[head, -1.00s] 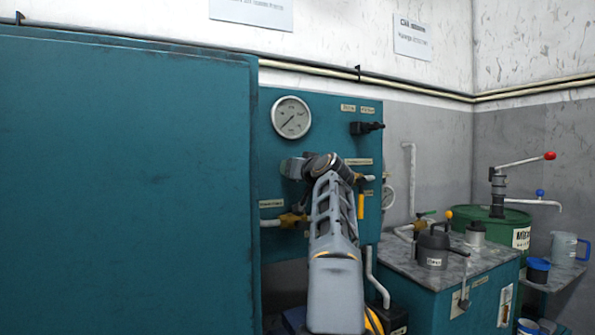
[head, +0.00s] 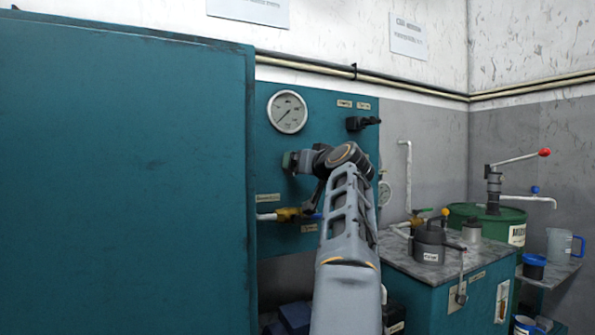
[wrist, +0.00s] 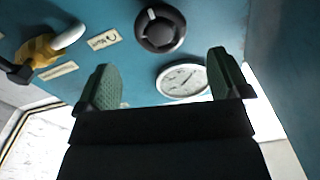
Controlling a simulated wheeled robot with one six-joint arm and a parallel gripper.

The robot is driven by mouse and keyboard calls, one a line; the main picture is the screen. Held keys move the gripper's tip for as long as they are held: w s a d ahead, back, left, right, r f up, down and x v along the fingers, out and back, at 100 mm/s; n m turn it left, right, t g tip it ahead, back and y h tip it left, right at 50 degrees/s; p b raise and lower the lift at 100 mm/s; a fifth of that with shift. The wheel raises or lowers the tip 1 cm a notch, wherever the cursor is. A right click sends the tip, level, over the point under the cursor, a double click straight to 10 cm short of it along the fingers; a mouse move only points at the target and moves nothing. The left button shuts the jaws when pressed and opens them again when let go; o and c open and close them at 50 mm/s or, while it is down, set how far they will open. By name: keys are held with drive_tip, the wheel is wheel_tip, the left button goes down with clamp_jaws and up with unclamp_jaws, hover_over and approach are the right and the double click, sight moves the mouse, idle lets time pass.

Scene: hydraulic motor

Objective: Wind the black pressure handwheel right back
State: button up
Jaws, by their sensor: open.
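In the head view my gripper (head: 291,161) is in front of the panel, below the gauge.
A round white gauge (head: 288,112) is on the panel; it also shows in the wrist view (wrist: 183,80). A black fitting (head: 362,124) projects at upper right. A brass valve (head: 288,215) is at lower left. A large teal cabinet (head: 125,180) blocks the left side.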

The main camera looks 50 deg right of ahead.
drive_tip(key=v, duration=0.6)
drive_tip(key=shift+s+a+b, duration=0.15)
drive_tip(key=shift+s+b, duration=0.2)
drive_tip(key=shift+b, duration=0.1)
